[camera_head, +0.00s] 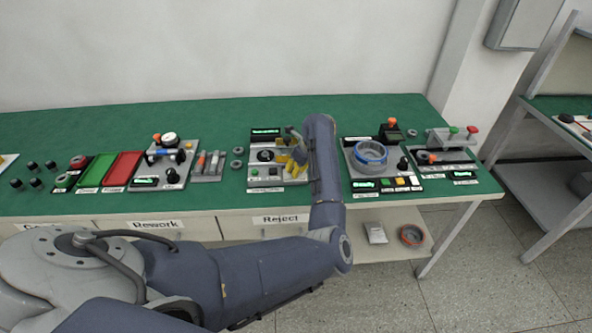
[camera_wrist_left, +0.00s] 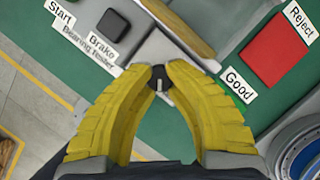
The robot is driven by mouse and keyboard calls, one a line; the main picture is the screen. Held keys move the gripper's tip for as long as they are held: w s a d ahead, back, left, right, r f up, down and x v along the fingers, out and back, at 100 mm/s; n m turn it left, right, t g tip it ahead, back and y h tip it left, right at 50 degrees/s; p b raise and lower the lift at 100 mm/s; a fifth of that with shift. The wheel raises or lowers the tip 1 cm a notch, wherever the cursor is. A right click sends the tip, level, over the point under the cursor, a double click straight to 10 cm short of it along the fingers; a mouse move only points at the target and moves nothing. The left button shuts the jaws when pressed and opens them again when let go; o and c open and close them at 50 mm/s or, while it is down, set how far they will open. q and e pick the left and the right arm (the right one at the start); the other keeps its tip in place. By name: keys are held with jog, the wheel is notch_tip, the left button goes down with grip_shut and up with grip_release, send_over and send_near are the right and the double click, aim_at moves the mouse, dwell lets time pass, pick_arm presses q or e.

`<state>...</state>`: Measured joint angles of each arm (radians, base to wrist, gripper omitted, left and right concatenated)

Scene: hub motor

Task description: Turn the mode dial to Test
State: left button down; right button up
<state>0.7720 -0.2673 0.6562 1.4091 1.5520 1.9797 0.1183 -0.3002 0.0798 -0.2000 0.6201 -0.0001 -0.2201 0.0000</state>
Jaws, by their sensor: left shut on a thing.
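My left gripper (camera_wrist_left: 158,82) has yellow ribbed fingers. They are shut around a small black knob, the mode dial (camera_wrist_left: 158,75), with a pale pointer line, on a grey panel. The fingers hide any position labels, so I cannot read its setting. In the head view the left gripper (camera_head: 291,160) is at the right side of the bearing tester (camera_head: 256,181), the middle unit, and covers the dial. The tester has a lit green display (camera_head: 266,133). My right gripper is not in view.
In the wrist view, a black Brake button (camera_wrist_left: 113,25) is left of the fingers. A red Reject square (camera_wrist_left: 276,52) and a Good label (camera_wrist_left: 239,85) lie to the right. A unit with a blue ring (camera_head: 370,153) stands right of my forearm. Green and red trays (camera_head: 123,167) are further left.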

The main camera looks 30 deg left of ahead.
pick_arm(q)
jog(key=c, duration=1.7)
grip_release()
jog(key=shift+s+d+f, duration=0.15)
jog(key=shift+d+f, duration=0.05)
jog(key=shift+f, duration=0.15)
jog(key=o, duration=0.6)
jog(key=shift+a+r, duration=0.1)
jog(key=shift+r, duration=0.1)
jog(key=shift+r, duration=0.1)
jog(key=shift+a, duration=0.1)
